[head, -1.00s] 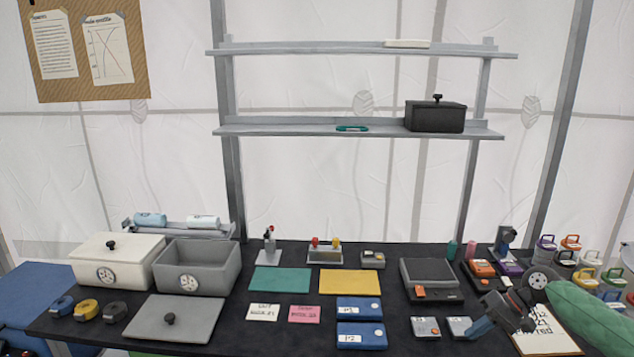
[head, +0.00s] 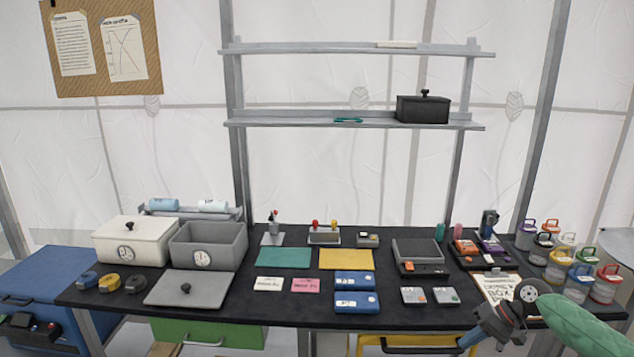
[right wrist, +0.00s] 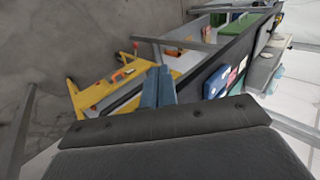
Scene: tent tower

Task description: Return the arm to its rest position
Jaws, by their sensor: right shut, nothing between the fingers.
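My right gripper (head: 484,332) is low at the right in the head view, in front of the table's front edge. Its blue fingers are together and hold nothing. They also show closed in the right wrist view (right wrist: 158,86), with the table seen sideways beyond them. My right arm with its green sleeve comes in from the lower right. My left gripper is not in the head view.
The black table (head: 250,305) carries a white box (head: 122,252), an open grey box (head: 215,258), a grey lid (head: 188,290), blue cases and a clipboard (head: 497,287) near my right arm. Several lidded jars (head: 606,290) stand at the right. A yellow drawer (head: 400,345) is below.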

